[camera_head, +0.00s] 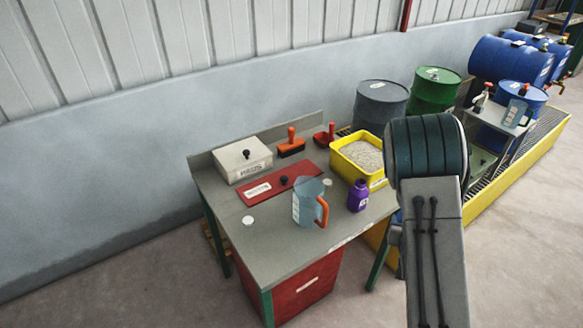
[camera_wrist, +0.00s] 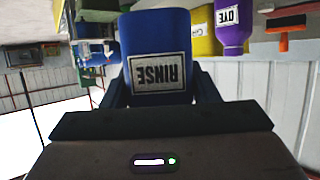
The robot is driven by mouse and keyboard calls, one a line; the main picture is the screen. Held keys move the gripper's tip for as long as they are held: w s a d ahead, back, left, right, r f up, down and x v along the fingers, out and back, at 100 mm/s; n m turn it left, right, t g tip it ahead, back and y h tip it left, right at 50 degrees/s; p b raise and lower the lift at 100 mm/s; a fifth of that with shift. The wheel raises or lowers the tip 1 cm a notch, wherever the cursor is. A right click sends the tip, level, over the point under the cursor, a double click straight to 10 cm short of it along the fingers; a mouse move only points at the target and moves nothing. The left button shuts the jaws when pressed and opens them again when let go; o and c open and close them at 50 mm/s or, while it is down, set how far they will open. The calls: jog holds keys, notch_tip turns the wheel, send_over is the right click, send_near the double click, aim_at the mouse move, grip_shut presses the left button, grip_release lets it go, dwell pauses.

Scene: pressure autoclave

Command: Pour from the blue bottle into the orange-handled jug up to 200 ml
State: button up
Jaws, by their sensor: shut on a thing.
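The blue bottle (camera_wrist: 158,45), labelled RINSE, is held between the fingers of my gripper (camera_wrist: 160,90) in the wrist view. That view is upside down; the bottle's label is turned the same way as the purple bottle's, so it looks about upright. In the head view my arm hides the gripper and the blue bottle. The clear jug with the orange handle (camera_head: 306,200) stands upright on the grey bench (camera_head: 272,254), handle to the right. The gripper is to the right of the jug. I cannot make out its level.
A purple bottle (camera_head: 358,195) stands close right of the jug. A yellow tray of granules (camera_head: 371,180), a white box (camera_head: 243,160), a red plate (camera_head: 279,190) and orange-handled tools (camera_head: 291,146) sit behind. Drums (camera_head: 382,104) stand beyond. The bench's front left is mostly clear.

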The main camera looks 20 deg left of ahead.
jog(key=f+b, duration=0.1)
jog(key=f, duration=0.1)
jog(key=w+f+b, duration=0.1)
jog(key=f+b, duration=0.1)
jog(key=shift+w+f, duration=0.1)
notch_tip(320, 180, down, 13)
jog(key=b, duration=1.3)
jog(key=shift+s+f+b, duration=0.2)
jog(key=shift+s+b, duration=0.1)
jog(key=shift+r, duration=0.2)
jog(key=s+a+r+n+g+y, duration=0.1)
jog(key=s+a+r+n+y, duration=0.2)
jog(key=s+a+r, duration=0.2)
jog(key=s+a+r+n+g+y, duration=0.2)
jog(key=s+a+r, duration=0.4)
jog(key=a+r, duration=0.6)
jog(key=s+a+r+n+g+y, duration=0.1)
jog(key=s+a+r+n+y, duration=0.3)
jog(key=a+r, duration=0.5)
jog(key=s+a+y, duration=0.1)
jog(key=a, duration=0.8)
jog(key=shift+s+a+r+n+g, duration=0.2)
jog(key=shift+a+n+g, duration=0.1)
jog(key=shift+n, duration=0.1)
